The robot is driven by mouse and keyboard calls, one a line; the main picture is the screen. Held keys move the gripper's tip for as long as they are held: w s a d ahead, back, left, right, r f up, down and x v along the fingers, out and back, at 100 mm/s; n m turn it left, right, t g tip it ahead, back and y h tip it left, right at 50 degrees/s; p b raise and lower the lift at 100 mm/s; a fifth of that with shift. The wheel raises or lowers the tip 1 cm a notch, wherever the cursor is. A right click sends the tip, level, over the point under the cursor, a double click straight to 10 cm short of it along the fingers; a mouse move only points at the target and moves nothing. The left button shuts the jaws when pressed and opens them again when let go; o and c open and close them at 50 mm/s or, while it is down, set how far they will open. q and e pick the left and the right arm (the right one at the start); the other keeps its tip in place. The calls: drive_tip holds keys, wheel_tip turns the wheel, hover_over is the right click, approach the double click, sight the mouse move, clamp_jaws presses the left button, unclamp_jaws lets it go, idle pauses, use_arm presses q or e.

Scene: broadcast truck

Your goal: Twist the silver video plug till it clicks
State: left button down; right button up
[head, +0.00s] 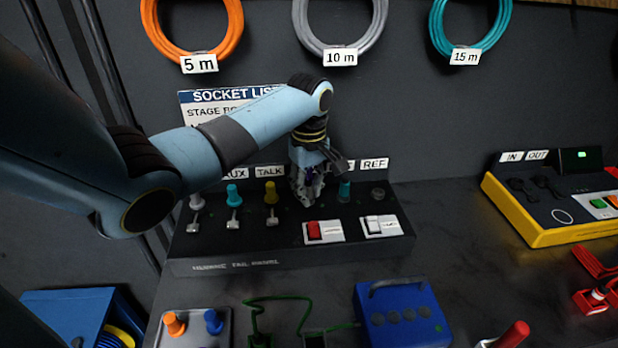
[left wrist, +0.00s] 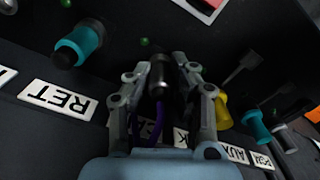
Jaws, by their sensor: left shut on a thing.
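My left gripper (head: 308,195) reaches down to the sloped dark tail panel (head: 222,266), between the TALK label and the REF label. In the left wrist view the two fingers of this gripper (left wrist: 162,82) are shut on a dark, metallic-looking plug (left wrist: 160,68) with a purple cable (left wrist: 157,126) running back from it. I take this to be the silver video plug. Its far end points at the panel; its seating in the socket is hidden. My right gripper is not in view.
On the panel a teal plug (head: 344,190) stands to the right, near the REF socket (head: 378,193). A yellow plug (head: 271,191) stands to the left. A red switch (head: 314,229) and a white switch (head: 374,223) sit in front. A blue box (head: 402,316) lies nearer.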

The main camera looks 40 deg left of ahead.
use_arm(q)
drive_tip(key=shift+m+p, duration=0.5)
drive_tip(key=shift+m, duration=0.3)
drive_tip(key=shift+m+p, duration=0.45)
drive_tip(key=shift+m, duration=0.35)
drive_tip(key=shift+m+p, duration=0.45)
drive_tip(key=shift+m, duration=0.55)
drive_tip(key=shift+s, duration=0.1)
drive_tip(key=c, duration=1.1)
unclamp_jaws()
drive_tip(key=shift+f+m, duration=0.1)
drive_tip(key=shift+m, duration=0.2)
drive_tip(key=shift+o, duration=0.2)
